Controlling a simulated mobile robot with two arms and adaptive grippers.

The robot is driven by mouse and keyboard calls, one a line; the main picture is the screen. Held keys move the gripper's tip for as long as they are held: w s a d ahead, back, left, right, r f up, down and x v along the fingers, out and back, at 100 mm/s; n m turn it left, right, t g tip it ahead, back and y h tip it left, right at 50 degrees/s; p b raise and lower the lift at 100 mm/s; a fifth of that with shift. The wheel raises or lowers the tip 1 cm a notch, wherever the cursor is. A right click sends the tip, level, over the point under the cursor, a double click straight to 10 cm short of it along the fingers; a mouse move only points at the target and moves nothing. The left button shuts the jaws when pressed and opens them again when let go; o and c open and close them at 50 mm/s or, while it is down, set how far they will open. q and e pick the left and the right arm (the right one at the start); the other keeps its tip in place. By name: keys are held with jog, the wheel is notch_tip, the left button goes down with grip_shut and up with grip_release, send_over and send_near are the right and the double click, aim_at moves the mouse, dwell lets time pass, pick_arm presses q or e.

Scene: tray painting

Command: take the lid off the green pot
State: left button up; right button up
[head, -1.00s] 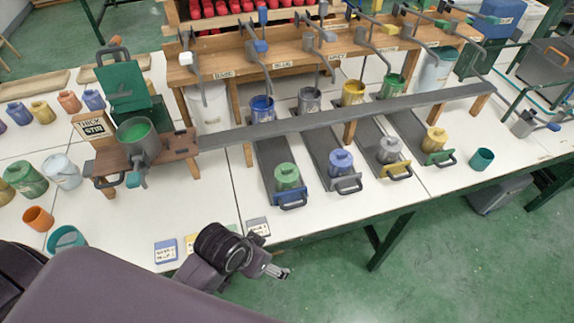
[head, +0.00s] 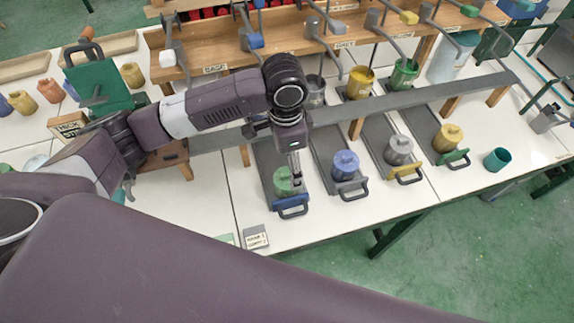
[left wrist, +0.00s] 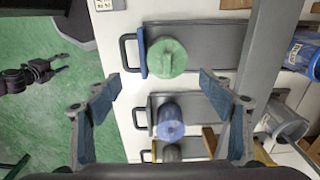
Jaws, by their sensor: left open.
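The green pot (head: 284,182) stands on a dark sliding tray (head: 267,157) with a blue front handle, partly hidden behind my left gripper (head: 296,172) in the head view. In the left wrist view the pot (left wrist: 162,62) is seen from above, its round green lid with a knob on top. My left gripper (left wrist: 158,84) is open and empty, its fingers wide apart above the pot. The pot shows beyond the fingertips, between them, and I see no contact. My right gripper (left wrist: 60,64) shows at the left of the wrist view, over the floor, its fingers apart.
A blue pot (head: 344,163), a grey pot (head: 398,150) and a yellow pot (head: 447,138) stand on neighbouring trays to the right. A long grey rail (head: 420,97) runs behind them. A teal cup (head: 497,160) stands near the table's right part.

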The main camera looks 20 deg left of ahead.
aim_at(287, 174)
pick_arm(q)
jog(key=shift+w+a+r, duration=0.25)
jog(key=shift+w+a, duration=0.05)
jog(key=shift+a, duration=0.15)
jog(key=shift+a+f, duration=0.15)
notch_tip(287, 174, down, 2)
jog(key=shift+f+p, duration=0.25)
jog(key=shift+p, duration=0.2)
jog(key=f, duration=0.2)
jog(key=f+p, duration=0.1)
jog(key=f, duration=0.1)
jog(key=shift+w+d+f, duration=0.2)
jog(key=shift+f, duration=0.15)
jog(key=c, duration=1)
